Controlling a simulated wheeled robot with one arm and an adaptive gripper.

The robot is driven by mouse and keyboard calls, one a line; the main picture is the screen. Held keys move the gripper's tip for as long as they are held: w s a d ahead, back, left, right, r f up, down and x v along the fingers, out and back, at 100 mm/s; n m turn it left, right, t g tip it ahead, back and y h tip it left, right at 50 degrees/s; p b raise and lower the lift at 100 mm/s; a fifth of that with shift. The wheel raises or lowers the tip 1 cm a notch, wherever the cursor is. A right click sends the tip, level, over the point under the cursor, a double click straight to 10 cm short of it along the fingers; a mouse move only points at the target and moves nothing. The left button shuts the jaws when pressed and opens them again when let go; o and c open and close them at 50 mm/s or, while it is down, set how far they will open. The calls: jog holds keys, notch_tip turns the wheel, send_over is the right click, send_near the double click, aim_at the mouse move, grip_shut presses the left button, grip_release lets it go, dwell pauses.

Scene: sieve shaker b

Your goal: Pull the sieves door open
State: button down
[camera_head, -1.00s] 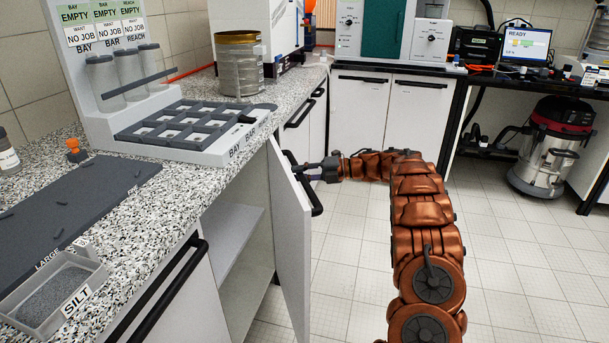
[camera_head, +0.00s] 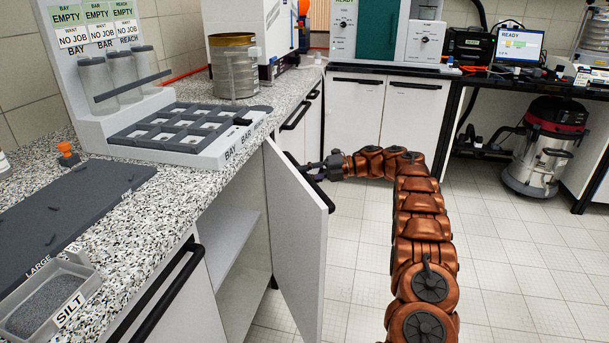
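The white sieves door (camera_head: 297,245) is a cabinet door under the left counter. It stands swung well out from the cabinet, and the shelf and inner side of the cabinet (camera_head: 235,250) show. Its dark bar handle (camera_head: 319,196) is on the outer face, mostly hidden behind the door's edge. The fingertips are small and partly hidden by the door.
The speckled counter (camera_head: 187,185) runs above the door and bears a grey tray rack (camera_head: 190,130) and a metal sieve stack (camera_head: 236,70). Open tiled floor (camera_head: 365,240) lies right of the door. A vacuum cleaner (camera_head: 545,150) stands at the far right.

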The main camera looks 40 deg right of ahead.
jog(key=c, duration=1)
grip_release()
jog(key=shift+v, duration=3.7)
